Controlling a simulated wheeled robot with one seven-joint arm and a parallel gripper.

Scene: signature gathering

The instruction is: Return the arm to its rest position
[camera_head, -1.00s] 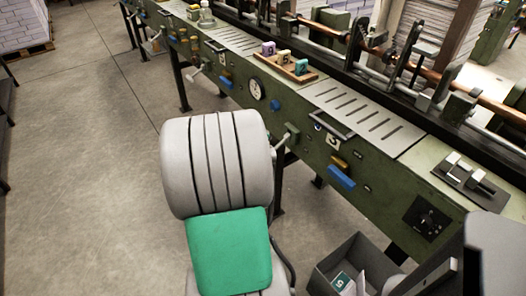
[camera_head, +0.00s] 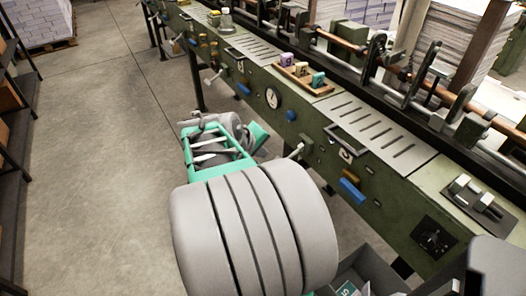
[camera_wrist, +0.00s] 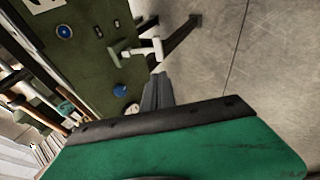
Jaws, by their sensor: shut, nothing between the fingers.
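My gripper (camera_wrist: 157,92) shows in the wrist view as narrow grey fingers, shut and empty, past the dark edge of my green wrist cover. Beyond the fingers lie a green machine side and bare floor; nothing is seen touching them. In the head view my arm is folded, with a large grey ribbed link in front and green and grey wrist parts behind it, left of the machine's front. I cannot make out the fingertips clearly in the head view.
A long green machine (camera_head: 400,215) with levers and knobs runs along the right, close to my arm. A wooden tray (camera_head: 322,92) with coloured blocks sits on it. A dark bin (camera_head: 378,262) holds cards at the bottom. Open floor (camera_head: 110,150) lies left, beside a shelf (camera_head: 12,110).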

